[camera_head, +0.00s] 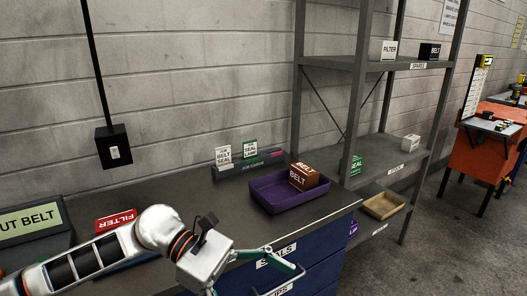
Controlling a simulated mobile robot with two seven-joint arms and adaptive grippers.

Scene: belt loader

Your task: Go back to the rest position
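My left gripper (256,281) is at the bottom of the view, in front of the blue drawers. Its teal fingers are spread apart, one reaching right and one pointing down out of the frame. Nothing shows between them that I can tell as held. A silver handle-like bar shows close to the fingers; I cannot tell whether they touch. My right gripper is not in view.
A purple tray (268,202) holding a brown BELT box (304,177) stands on the dark counter (190,191). A grey shelf (385,158) stands right. Open floor lies beyond.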

